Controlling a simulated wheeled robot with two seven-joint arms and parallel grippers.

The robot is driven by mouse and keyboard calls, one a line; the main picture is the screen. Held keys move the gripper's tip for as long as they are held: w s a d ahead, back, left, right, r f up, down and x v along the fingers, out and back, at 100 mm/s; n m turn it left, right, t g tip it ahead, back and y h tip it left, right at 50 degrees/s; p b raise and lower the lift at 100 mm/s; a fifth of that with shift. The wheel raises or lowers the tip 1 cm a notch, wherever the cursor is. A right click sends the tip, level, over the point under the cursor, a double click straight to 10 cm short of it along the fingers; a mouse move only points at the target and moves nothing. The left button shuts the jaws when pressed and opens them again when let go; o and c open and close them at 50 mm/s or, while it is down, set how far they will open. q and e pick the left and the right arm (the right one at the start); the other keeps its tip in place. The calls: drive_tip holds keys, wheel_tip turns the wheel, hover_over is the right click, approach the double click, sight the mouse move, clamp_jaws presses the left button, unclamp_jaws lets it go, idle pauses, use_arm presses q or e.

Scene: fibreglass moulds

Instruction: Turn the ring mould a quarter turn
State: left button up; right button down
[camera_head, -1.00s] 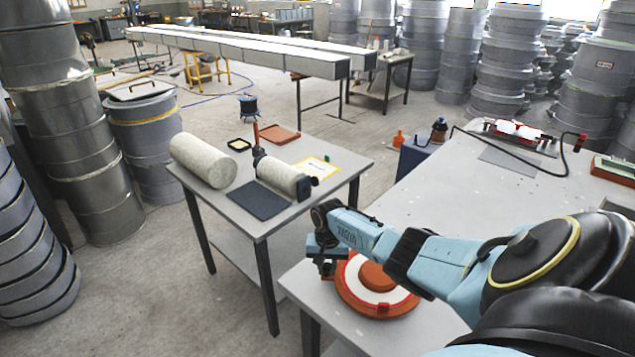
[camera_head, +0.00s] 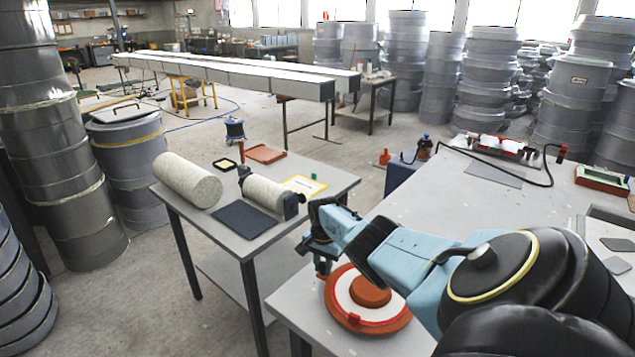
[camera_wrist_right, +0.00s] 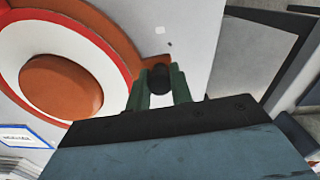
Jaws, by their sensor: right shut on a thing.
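The ring mould (camera_head: 346,297) is a round orange disc with a white ring, red edging and a raised orange centre (camera_head: 371,291). It lies flat near the front-left corner of the grey bench. A small red block (camera_head: 355,318) sits on its front edge. My right gripper (camera_head: 322,268) is at the mould's far-left rim. In the right wrist view its green fingers are shut on a black upright handle (camera_wrist_right: 159,79) on an orange tab at the rim. The arm covers part of the mould's right side. My left gripper is out of view.
A lower table (camera_head: 296,213) at left holds two pale cylinders and a dark mat (camera_head: 244,220). At the bench's back are a red item (camera_head: 500,145) and a black cable. A small sign (camera_wrist_right: 25,138) lies beside the mould. The bench middle is clear.

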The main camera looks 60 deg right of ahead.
drive_tip(key=shift+d+m+b, duration=0.8)
drive_tip(key=shift+d+b, duration=0.05)
drive_tip(key=shift+d, duration=0.2)
drive_tip(key=c, duration=1.2)
unclamp_jaws()
drive_tip(key=shift+c, duration=0.2)
wheel_tip(320, 180, up, 14)
drive_tip(key=p, duration=0.6)
drive_tip(key=shift+f, duration=0.25)
